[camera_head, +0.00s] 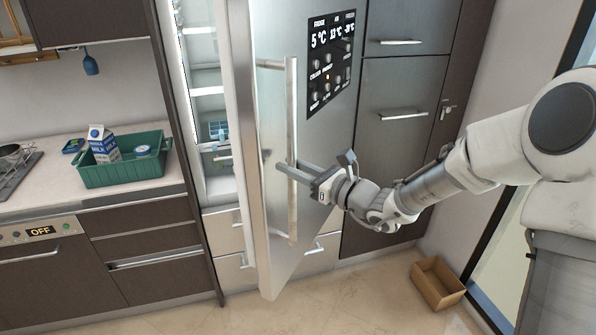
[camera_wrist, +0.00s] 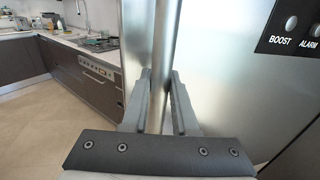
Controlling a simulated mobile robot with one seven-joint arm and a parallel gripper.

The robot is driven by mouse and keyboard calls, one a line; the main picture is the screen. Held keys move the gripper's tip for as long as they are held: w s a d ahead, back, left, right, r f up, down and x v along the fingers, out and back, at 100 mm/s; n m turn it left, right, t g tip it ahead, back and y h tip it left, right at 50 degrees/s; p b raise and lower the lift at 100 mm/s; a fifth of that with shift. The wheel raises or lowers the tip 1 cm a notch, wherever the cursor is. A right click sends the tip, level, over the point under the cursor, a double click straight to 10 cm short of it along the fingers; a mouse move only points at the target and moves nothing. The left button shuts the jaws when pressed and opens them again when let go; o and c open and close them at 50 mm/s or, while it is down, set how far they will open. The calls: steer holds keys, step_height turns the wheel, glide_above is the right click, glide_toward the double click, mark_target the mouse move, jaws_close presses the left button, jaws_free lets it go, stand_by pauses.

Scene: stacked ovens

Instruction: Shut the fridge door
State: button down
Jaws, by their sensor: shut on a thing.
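The fridge door (camera_head: 270,215) is grey metal with a display panel at its upper right, and it stands partly open. The lit fridge interior (camera_head: 208,100) with shelves shows to the left of the door's edge. A long vertical bar handle (camera_head: 291,120) runs down the door's face. My gripper (camera_head: 292,168) reaches in from the right and is shut on the handle near its middle. In the wrist view the handle (camera_wrist: 163,45) passes between the two fingers of my gripper (camera_wrist: 160,90), with the door's face to the right.
A counter (camera_head: 110,200) at left holds a green crate (camera_head: 125,172) with a milk carton (camera_head: 104,145). Tall dark cabinets (camera_head: 395,125) stand right of the fridge. An open cardboard box (camera_head: 438,285) lies on the floor at right. The floor below the door is clear.

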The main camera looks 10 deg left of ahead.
steer(key=shift+w+a, duration=0.1)
steer(key=shift+a, duration=0.45)
steer(key=c, duration=0.7)
jaws_free()
steer(key=b+v, duration=0.1)
steer(key=v, duration=1.6)
steer(key=shift+s+d, duration=0.1)
steer(key=shift+s, duration=0.15)
